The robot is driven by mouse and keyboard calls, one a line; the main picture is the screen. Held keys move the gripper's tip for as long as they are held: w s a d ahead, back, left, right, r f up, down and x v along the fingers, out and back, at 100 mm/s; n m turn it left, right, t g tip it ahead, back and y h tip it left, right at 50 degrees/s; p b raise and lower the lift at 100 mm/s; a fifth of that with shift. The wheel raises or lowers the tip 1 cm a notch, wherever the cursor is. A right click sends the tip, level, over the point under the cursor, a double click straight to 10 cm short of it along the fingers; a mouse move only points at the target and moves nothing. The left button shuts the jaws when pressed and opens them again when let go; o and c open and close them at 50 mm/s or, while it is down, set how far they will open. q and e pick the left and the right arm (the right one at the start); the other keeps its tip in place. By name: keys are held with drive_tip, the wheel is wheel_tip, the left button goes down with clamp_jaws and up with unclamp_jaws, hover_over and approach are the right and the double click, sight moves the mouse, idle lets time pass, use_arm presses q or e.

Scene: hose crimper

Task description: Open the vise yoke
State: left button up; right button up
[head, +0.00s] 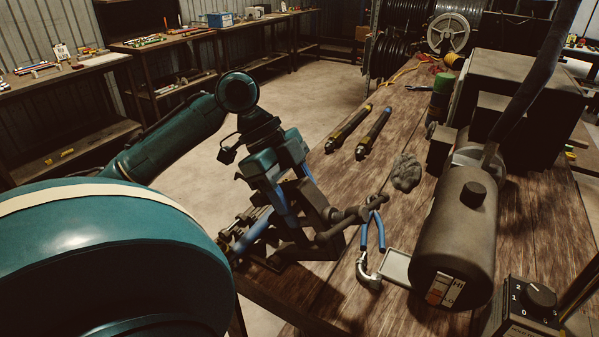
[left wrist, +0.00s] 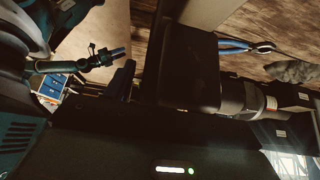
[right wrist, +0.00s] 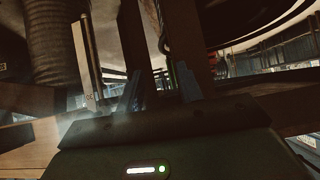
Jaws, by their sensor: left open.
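The dark metal vise (head: 325,222) stands at the near left edge of the wooden bench, with a bar handle reaching to the right. My left gripper (head: 293,192) comes down over the vise from above left, its blue-padded fingers apart and beside the vise's upper parts. Whether a finger touches the yoke cannot be told. The arm and fingers hide part of the yoke, and its latch is not clear. The left wrist view is dark and does not settle it. My right gripper (right wrist: 160,82) shows only in the right wrist view, its blue-padded fingers apart and nothing seen between them.
Blue-handled pliers (head: 373,232), a metal elbow fitting (head: 368,271) and a grey rag (head: 406,172) lie right of the vise. A grey cylindrical machine (head: 458,235) stands on the right. Two dark hose tools (head: 373,134) lie farther back. Open floor is left of the bench.

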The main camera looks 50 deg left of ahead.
use_arm(q)
drive_tip(key=v, duration=1.3)
drive_tip(key=shift+b, duration=0.35)
drive_tip(key=shift+s+d, duration=0.1)
